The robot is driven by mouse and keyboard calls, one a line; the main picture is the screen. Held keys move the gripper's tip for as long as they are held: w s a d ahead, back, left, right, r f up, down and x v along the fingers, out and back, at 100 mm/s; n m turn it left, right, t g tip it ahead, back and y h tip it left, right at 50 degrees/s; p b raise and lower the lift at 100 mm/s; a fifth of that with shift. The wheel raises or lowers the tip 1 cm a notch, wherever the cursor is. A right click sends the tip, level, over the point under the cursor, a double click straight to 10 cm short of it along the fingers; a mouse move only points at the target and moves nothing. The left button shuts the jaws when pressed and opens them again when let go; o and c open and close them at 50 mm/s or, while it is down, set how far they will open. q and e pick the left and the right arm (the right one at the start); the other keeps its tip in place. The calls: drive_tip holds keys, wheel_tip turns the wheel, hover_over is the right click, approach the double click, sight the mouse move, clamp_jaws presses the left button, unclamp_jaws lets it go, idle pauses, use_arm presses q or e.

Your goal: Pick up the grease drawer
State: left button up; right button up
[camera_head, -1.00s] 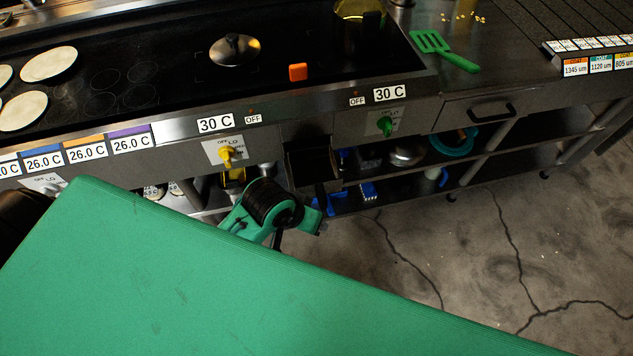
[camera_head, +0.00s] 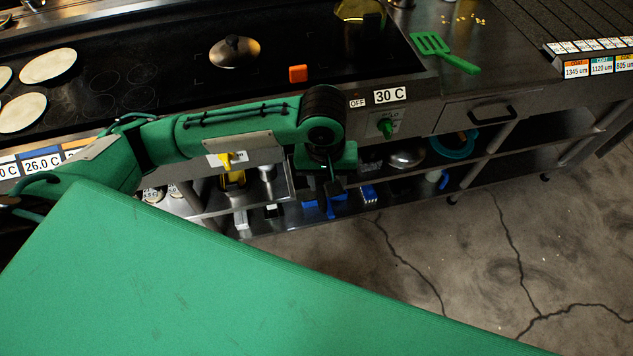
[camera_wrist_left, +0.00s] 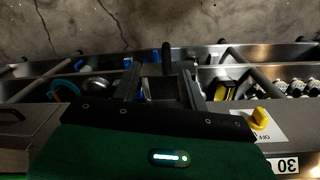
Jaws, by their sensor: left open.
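My left arm reaches across the front of the griddle, with its left gripper (camera_head: 326,188) pointing down at the front panel between the yellow and green knobs. The grease drawer is mostly hidden behind my wrist in the head view. In the left wrist view my gripper (camera_wrist_left: 161,72) is open, with one dark finger on each side. A dark upright bar, which looks like the grease drawer's handle (camera_wrist_left: 166,58), stands between the fingers. I cannot tell whether the fingers touch it. My right gripper is not in view.
The yellow knob (camera_head: 227,160) and green knob (camera_head: 386,127) flank my wrist. A green spatula (camera_head: 445,52) lies on the counter. The floor in front is clear.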

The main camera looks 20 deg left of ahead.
sight(323, 201)
use_arm(q)
drive_tip(key=shift+n+y, duration=0.3)
drive_tip(key=shift+n, duration=0.2)
drive_tip(key=f, duration=0.2)
drive_tip(key=a+f, duration=0.1)
drive_tip(key=f, duration=0.4)
drive_tip(key=shift+w+a+f+b, duration=0.2)
drive_tip(key=shift+w+f+b, duration=0.05)
drive_tip(key=shift+w+b, duration=0.15)
drive_tip(key=f, duration=0.4)
drive_tip(key=shift+d+f, duration=0.2)
drive_tip(key=shift+f, duration=0.65)
clamp_jaws()
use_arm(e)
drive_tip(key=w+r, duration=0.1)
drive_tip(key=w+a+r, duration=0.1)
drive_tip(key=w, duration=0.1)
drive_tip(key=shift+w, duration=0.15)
